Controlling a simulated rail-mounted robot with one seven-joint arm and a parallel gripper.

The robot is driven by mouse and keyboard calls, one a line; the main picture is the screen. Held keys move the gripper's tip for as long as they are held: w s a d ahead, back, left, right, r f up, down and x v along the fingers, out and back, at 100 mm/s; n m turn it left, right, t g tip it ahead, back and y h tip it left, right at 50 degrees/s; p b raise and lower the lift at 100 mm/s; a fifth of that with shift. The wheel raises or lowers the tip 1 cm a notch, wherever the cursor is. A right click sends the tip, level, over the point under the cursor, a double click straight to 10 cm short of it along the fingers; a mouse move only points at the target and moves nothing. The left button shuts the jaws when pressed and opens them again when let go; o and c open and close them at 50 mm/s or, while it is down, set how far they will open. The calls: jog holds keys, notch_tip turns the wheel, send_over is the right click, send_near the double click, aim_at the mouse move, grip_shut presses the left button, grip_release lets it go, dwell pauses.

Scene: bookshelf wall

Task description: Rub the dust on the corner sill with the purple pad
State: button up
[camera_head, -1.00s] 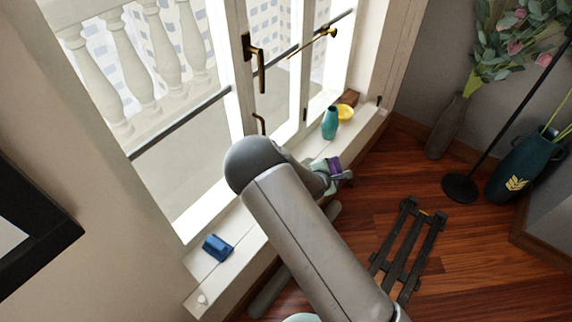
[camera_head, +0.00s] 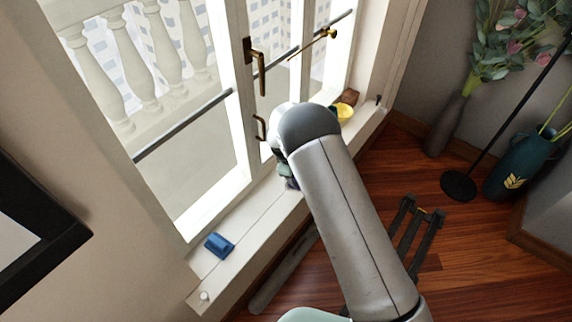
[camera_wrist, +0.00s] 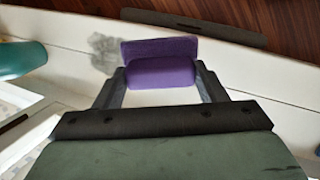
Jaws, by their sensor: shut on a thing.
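My gripper (camera_wrist: 162,75) is shut on the purple pad (camera_wrist: 160,50), gripping its rounded handle between two dark fingers. The pad is over the white sill (camera_wrist: 60,35) in the wrist view; I cannot tell whether it touches. A grey smudge of dust (camera_wrist: 104,50) shows on the sill just left of the pad, and part of it may be hidden behind the pad. In the head view my arm hides most of the gripper (camera_head: 287,178) and the dust; the gripper is over the middle of the sill (camera_head: 250,222).
A blue block-like object (camera_head: 219,245) and a small white knob (camera_head: 204,296) sit at the sill's near end. A yellow bowl (camera_head: 344,112) and a brown block (camera_head: 351,97) are at the far end.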

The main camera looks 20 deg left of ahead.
notch_tip(320, 180, up, 5)
jog(key=s+a+m+g+y+p, duration=0.1)
jog(key=s+a+m+g+y, duration=0.1)
jog(key=s+a+m, duration=0.15)
jog(key=shift+y, duration=0.3)
jog(key=f, duration=0.1)
jog(key=f+b, duration=0.1)
jog(key=f, duration=0.2)
jog(key=shift+w+d+f, duration=0.25)
jog(key=shift+d+f, duration=0.05)
jog(key=b, duration=0.2)
jog(key=shift+w+f+b, duration=0.1)
jog(key=shift+f+b, duration=0.1)
jog(key=shift+b, duration=0.2)
